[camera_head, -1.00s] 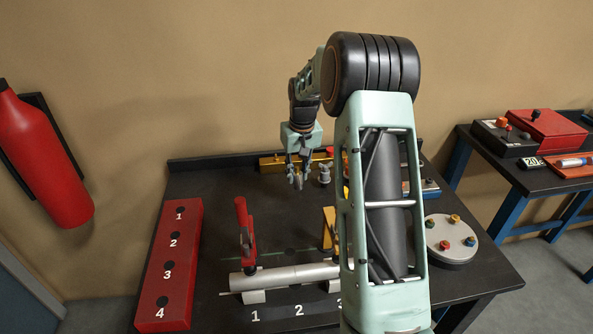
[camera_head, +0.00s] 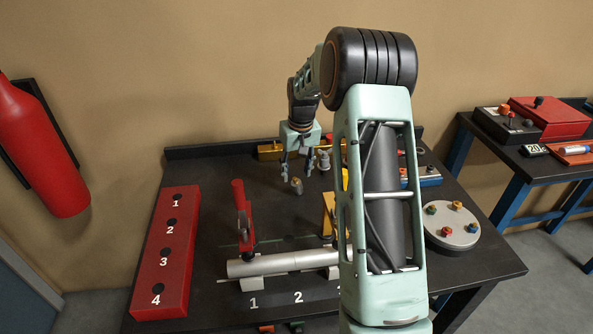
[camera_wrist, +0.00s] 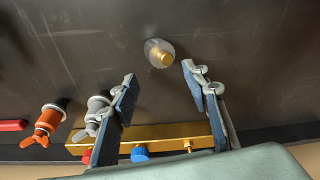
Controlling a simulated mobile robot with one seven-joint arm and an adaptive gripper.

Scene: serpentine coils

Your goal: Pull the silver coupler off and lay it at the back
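The silver coupler (camera_head: 297,186), a small grey piece with a brass-coloured end, is on the dark bench just below my gripper. It also shows in the wrist view (camera_wrist: 159,52), just beyond the fingertips, with its brass end facing the camera. My gripper (camera_head: 295,170) points down with its fingers spread. In the wrist view my gripper (camera_wrist: 158,75) has nothing between its fingers, and the coupler is apart from both. A brass manifold bar (camera_wrist: 163,132) lies behind, along the bench's back edge.
A grey valve (camera_wrist: 97,107) and an orange valve (camera_wrist: 46,120) stand at the manifold. A red clamp (camera_head: 242,217) and a silver tube (camera_head: 275,263) are in front. A red numbered block (camera_head: 163,265) is at left. Bare bench surrounds the coupler.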

